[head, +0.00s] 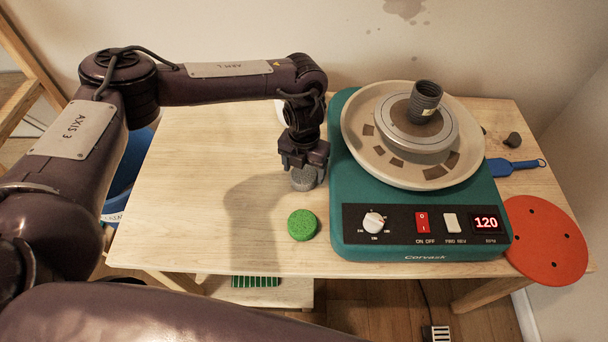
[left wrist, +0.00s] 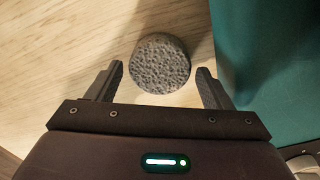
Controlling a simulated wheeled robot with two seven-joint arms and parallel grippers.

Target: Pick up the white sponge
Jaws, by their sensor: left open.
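A round, porous grey sponge (head: 304,181) lies on the wooden table, just left of the teal pottery wheel. No plainly white sponge shows; a pale object (head: 281,113) behind my left wrist is mostly hidden, and I cannot tell what it is. My left gripper (head: 303,172) points down over the grey sponge, with its jaws open. In the left wrist view the grey sponge (left wrist: 160,63) lies between and slightly beyond the two fingers, with gaps on both sides. It is not gripped. A round green sponge (head: 303,225) lies nearer the table's front. My right gripper is not in view.
The teal pottery wheel (head: 350,190) stands close on the right of the gripper, with a pale basin (head: 360,150) and a dark ribbed cylinder (head: 425,100) on top. A red disc (head: 546,238) and blue tool (head: 515,166) lie further right. The table's left is clear.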

